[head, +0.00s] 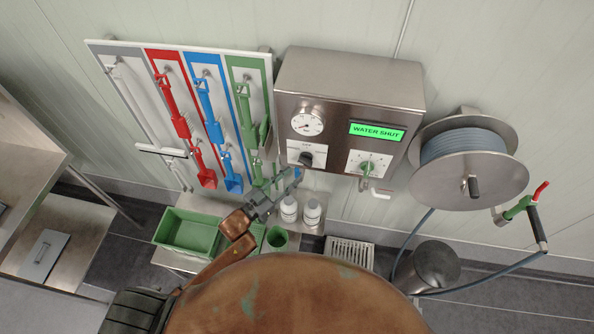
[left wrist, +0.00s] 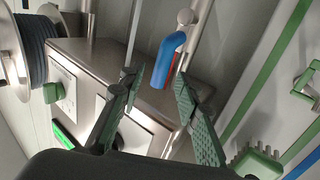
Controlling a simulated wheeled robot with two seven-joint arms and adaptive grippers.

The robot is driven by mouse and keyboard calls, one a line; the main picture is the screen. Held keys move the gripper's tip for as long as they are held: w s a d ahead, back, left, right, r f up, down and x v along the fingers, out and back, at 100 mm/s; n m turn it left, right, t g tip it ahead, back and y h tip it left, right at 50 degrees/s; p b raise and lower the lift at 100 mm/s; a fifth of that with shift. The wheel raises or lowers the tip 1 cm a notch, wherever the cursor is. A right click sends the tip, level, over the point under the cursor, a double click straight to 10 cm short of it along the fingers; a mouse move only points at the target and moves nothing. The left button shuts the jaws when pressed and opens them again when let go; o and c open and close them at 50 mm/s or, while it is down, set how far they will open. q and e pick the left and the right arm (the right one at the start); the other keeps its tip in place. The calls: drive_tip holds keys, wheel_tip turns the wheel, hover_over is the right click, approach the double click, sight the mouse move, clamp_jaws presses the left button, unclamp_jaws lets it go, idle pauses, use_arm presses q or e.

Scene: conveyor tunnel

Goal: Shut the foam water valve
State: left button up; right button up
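A blue valve handle (left wrist: 168,62) with a red stripe and a pale rounded end sits by a steel pipe beside the control box in the left wrist view. A small blue part (head: 298,173) shows by my fingertips in the head view. My left gripper (head: 287,182) is below the box's left side. In the left wrist view its fingers (left wrist: 157,82) are open and the handle shows beyond and between their tips, apparently not gripped. The green display (head: 377,132) on the steel control box (head: 350,80) reads WATER SHUT. My right gripper is not in view.
The box carries a gauge (head: 307,123), a black knob (head: 306,159) and a green knob (head: 367,167). A tool board (head: 118,60) hangs left and a hose reel (head: 468,180) right. White bottles (head: 312,212) and a green tray (head: 187,236) stand below.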

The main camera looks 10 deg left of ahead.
sight(297, 172)
use_arm(q)
drive_tip(key=shift+x, duration=1.85)
drive_tip(key=shift+c, duration=0.7)
clamp_jaws()
